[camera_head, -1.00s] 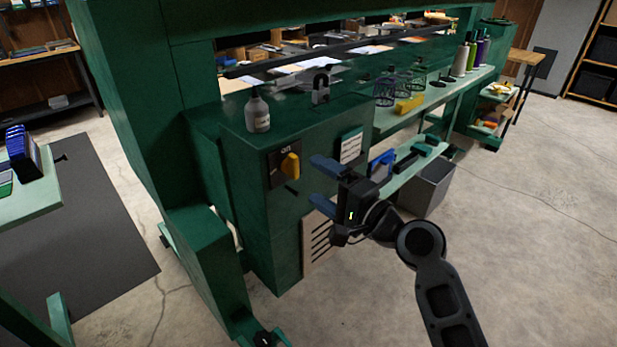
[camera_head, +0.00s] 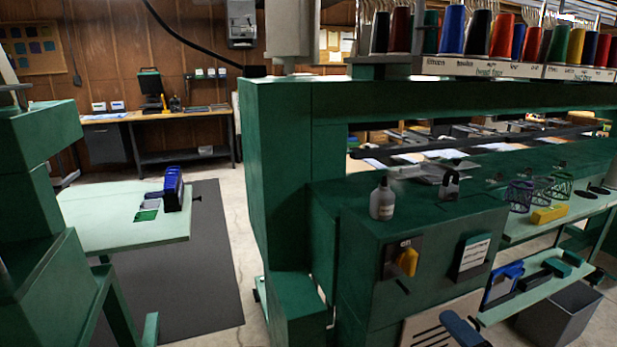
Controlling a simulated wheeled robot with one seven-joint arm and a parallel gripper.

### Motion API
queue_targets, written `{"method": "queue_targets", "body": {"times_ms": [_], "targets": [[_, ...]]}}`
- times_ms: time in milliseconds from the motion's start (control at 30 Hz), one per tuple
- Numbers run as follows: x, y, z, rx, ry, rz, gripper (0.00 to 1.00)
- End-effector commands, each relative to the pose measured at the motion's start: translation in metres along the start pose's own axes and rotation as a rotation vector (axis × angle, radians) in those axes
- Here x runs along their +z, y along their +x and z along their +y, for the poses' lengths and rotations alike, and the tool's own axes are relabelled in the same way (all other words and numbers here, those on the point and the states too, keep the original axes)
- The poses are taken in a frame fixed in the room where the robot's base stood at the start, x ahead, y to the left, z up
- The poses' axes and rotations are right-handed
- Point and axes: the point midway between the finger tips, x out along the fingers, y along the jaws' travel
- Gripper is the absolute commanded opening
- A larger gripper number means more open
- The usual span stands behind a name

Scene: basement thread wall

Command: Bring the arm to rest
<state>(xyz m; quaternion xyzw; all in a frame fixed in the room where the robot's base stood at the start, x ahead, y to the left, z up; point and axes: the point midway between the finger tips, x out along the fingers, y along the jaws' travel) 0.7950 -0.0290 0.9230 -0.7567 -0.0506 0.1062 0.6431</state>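One blue finger of my gripper (camera_head: 462,327) shows at the bottom edge, right of centre. The other finger and the rest of the arm are out of the picture, so how far the gripper is open is hidden. The finger appears below the yellow switch knob (camera_head: 407,262) on the green machine cabinet (camera_head: 360,250), with a visible gap between them in the picture. The knob sits on a dark plate labelled "on". Nothing is seen held by the visible finger.
A grey bin (camera_head: 560,315) stands at lower right. Left is a pale green table (camera_head: 90,222) beside a dark floor mat (camera_head: 215,290).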

Motion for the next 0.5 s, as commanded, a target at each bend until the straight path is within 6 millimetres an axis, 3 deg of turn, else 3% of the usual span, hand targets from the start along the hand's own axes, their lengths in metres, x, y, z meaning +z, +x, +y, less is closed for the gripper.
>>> {"method": "queue_targets", "body": {"times_ms": [33, 200, 367, 500], "targets": [[0.010, -0.020, 0.017, 0.037, -0.047, 0.017, 0.85], [0.031, -0.083, 0.052, 0.133, -0.250, 0.077, 0.85], [0.049, -0.144, 0.069, 0.210, -0.455, 0.107, 0.85], [0.063, -0.196, 0.071, 0.262, -0.640, 0.114, 0.85]]}}
